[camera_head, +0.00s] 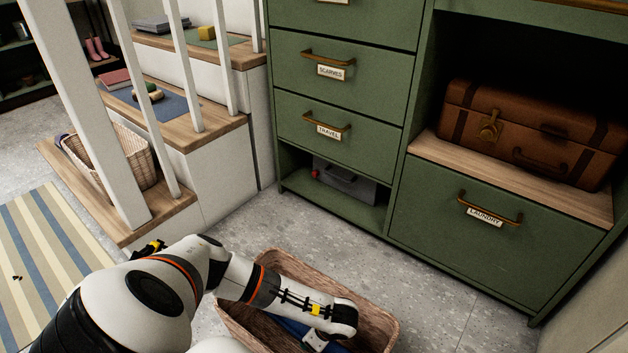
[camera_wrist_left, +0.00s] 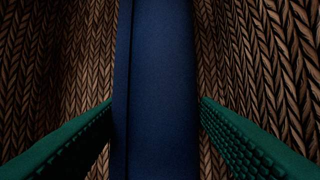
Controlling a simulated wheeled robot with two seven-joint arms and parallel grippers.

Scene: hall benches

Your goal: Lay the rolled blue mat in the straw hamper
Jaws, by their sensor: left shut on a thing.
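The straw hamper (camera_head: 372,310), a brown woven rectangular basket, stands open on the floor at the bottom centre of the head view. The rolled blue mat (camera_head: 290,327) shows as a small blue patch inside it, mostly hidden by my left arm. In the left wrist view the mat (camera_wrist_left: 160,80) runs upright between the green fingers of my left gripper (camera_wrist_left: 157,110), which is shut on it. Woven hamper walls (camera_wrist_left: 245,50) rise on both sides. Whether the mat touches the hamper floor cannot be seen. My right gripper is not in view.
A green cabinet (camera_head: 335,85) with drawers and a brown suitcase (camera_head: 530,130) stands behind. White stairs with balusters rise at left, with a paler basket (camera_head: 140,165) on a step. A striped rug (camera_head: 35,265) lies at left. Grey floor (camera_head: 440,290) is clear right of the hamper.

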